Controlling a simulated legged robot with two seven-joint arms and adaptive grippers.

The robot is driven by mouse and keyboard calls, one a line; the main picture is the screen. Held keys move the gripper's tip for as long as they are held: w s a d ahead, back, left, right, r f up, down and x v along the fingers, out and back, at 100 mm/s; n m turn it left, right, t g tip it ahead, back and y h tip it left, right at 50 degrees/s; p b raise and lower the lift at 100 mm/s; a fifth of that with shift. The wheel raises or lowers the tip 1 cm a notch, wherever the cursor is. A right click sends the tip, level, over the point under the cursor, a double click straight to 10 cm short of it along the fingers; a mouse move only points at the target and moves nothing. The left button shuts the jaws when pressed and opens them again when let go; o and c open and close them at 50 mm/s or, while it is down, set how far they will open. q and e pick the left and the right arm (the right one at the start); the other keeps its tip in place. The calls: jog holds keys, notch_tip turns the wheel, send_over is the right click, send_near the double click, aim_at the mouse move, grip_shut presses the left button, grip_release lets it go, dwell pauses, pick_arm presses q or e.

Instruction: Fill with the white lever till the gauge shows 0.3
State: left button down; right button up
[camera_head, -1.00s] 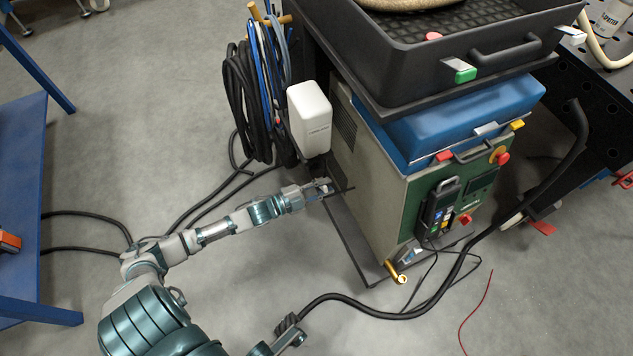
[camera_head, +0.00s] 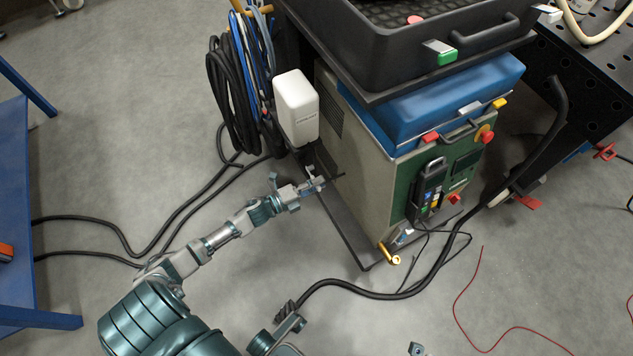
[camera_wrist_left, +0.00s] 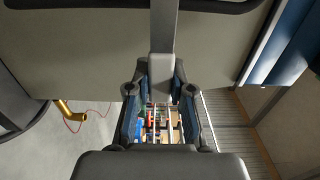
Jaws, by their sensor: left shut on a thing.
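My left gripper (camera_head: 316,184) is below the white box (camera_head: 297,107) on the side of the beige and green machine (camera_head: 352,165). In the left wrist view, its fingers (camera_wrist_left: 160,92) are shut around a pale grey block-like part, the lever (camera_wrist_left: 161,72), with a darker bar extending upward from it. In the head view the lever is mostly hidden by the gripper. A thin dark rod shows just beyond the fingers. I cannot make out a gauge needle or reading.
A black tray (camera_head: 480,48) and a blue case (camera_head: 455,98) sit on top of the machine. Coiled hoses (camera_head: 240,95) hang at its left. A black handheld unit (camera_head: 428,190) is on its green front. Cables cross the floor. A blue table (camera_head: 15,200) stands left.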

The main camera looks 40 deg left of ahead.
pick_arm(q)
jog(key=shift+s+d+f, duration=0.2)
jog(key=shift+f, duration=0.25)
jog(key=c, duration=1.2)
grip_release()
jog(key=shift+o, duration=1)
jog(key=shift+w+r, duration=0.1)
jog(key=shift+r, duration=0.1)
jog(key=v, duration=1.2)
jog(key=shift+a+f, duration=0.1)
jog(key=shift+f, duration=0.05)
